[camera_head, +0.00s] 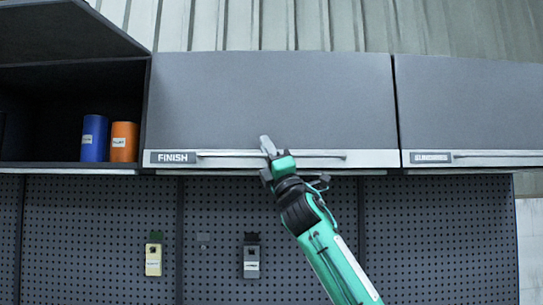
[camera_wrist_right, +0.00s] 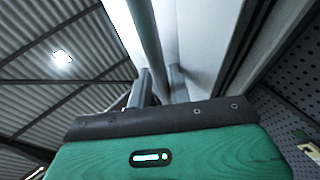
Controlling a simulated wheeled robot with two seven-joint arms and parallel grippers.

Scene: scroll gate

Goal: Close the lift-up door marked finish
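The lift-up door marked FINISH (camera_head: 270,95) is the grey middle door in the head view. It hangs down over its compartment, with its silver lower strip near the cabinet's bottom edge. Whether a slight gap is left is hard to tell. A long bar handle (camera_head: 225,155) runs along the strip beside the FINISH label (camera_head: 177,157). My right gripper (camera_head: 267,146) is at the middle of this handle, its fingers over the bar. The wrist view shows the fingers (camera_wrist_right: 158,85) close to the pale bar; their opening is unclear. My left gripper is out of view.
At the left, a raised door (camera_head: 65,30) leaves a compartment open, with a blue can (camera_head: 94,138) and an orange can (camera_head: 124,142) inside. At the right is another lowered door (camera_head: 470,100). Below is a pegboard (camera_head: 85,225) with a yellow item (camera_head: 153,258) and a grey item (camera_head: 251,260).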

